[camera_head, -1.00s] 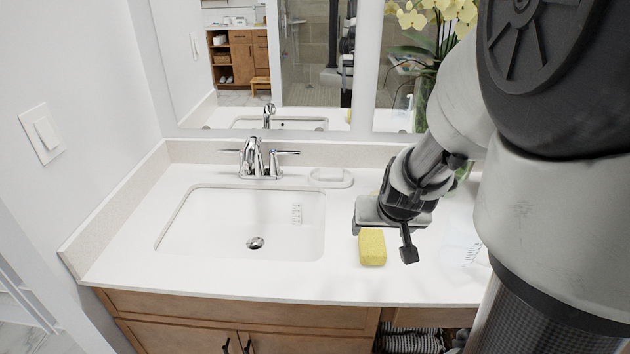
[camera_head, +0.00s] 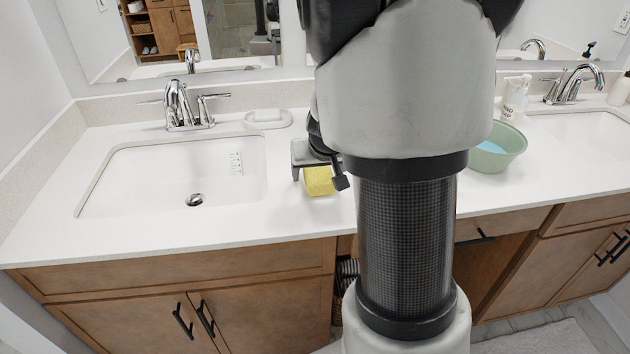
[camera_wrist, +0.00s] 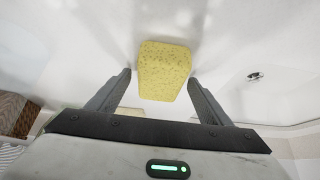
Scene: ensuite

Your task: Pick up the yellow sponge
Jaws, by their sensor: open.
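The yellow sponge (camera_head: 319,181) lies on the white counter to the right of the left sink. My gripper (camera_head: 318,184) is low over the counter at the sponge, its two fingers apart on either side of it in the head view. In the wrist view the sponge (camera_wrist: 164,71) sits between and just beyond the two open fingertips (camera_wrist: 160,76), with a gap visible on each side. My gripper is open and holds nothing. My arm hides part of the counter right of the sponge.
The left sink (camera_head: 170,175) with its chrome faucet (camera_head: 183,105) is left of the sponge. A white soap dish (camera_head: 268,119) lies behind. A green bowl (camera_head: 507,150) with blue contents and a soap bottle (camera_head: 514,97) stand right of my arm. The counter's front edge is near.

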